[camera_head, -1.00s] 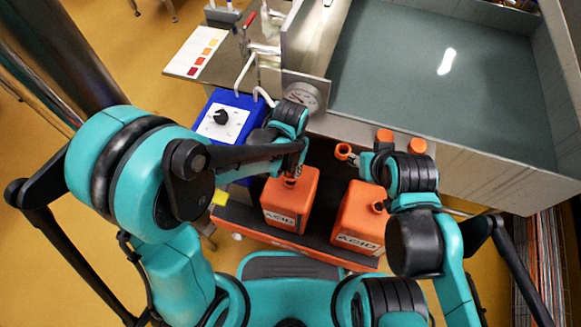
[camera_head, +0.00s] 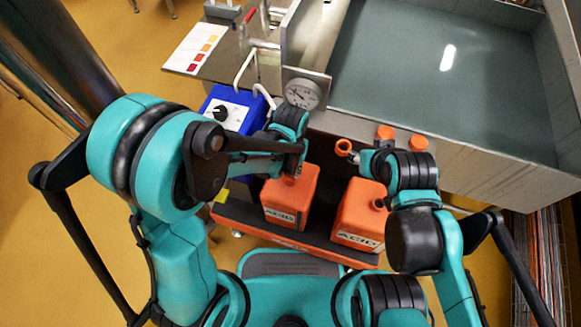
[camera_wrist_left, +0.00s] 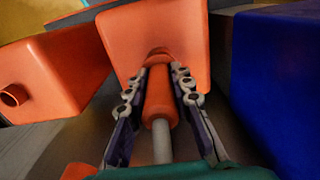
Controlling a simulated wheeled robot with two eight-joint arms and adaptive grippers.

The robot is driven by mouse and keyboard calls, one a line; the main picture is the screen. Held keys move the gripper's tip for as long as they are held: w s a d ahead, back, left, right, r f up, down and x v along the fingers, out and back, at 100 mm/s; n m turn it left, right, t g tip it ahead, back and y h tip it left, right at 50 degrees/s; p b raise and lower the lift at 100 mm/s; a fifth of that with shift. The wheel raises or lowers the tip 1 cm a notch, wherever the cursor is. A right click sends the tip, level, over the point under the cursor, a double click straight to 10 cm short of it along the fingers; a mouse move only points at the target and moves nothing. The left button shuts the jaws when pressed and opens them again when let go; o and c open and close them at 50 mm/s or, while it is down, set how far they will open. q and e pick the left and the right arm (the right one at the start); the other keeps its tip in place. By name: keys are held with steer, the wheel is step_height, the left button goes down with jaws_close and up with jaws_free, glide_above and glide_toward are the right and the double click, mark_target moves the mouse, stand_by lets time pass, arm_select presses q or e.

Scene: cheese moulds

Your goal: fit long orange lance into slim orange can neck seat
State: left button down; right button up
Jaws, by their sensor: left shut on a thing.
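My left gripper (camera_wrist_left: 160,95) is shut on the orange lance (camera_wrist_left: 161,103), with its fingers on either side of the orange part. A grey rod (camera_wrist_left: 162,142) runs from it toward the camera. The orange end points at the orange can (camera_wrist_left: 140,35) straight ahead. In the head view my left gripper (camera_head: 293,174) is at the top of the left, slimmer can (camera_head: 284,212); it hides the neck, so I cannot tell whether the lance is seated. My right gripper (camera_head: 359,157) is beside a small orange ring piece (camera_head: 343,147); its grip is unclear.
A second orange can (camera_head: 356,226), with an open neck (camera_wrist_left: 12,97), stands to the right in the same tray (camera_head: 262,234). A blue box with a dial (camera_head: 228,112) is close on the left. Two orange caps (camera_head: 385,132) are by the large tank (camera_head: 450,165).

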arm_select(q)
steer(key=shift+f, duration=0.7)
steer(key=c, duration=1.3)
jaws_free()
steer(key=shift+o, duration=0.2)
step_height(320, 180, up, 12)
steer(key=s+a+r+n+t, duration=0.1)
steer(key=s+a+r+t, duration=0.1)
steer(key=a, duration=0.7)
steer(key=s+a+r+n+t, duration=0.2)
steer(key=s+a+r+t, duration=0.1)
steer(key=a, duration=0.5)
steer(key=shift+a+r+n+t, duration=0.3)
steer(key=shift+a+r+t, duration=0.1)
steer(key=shift+r+t, duration=0.6)
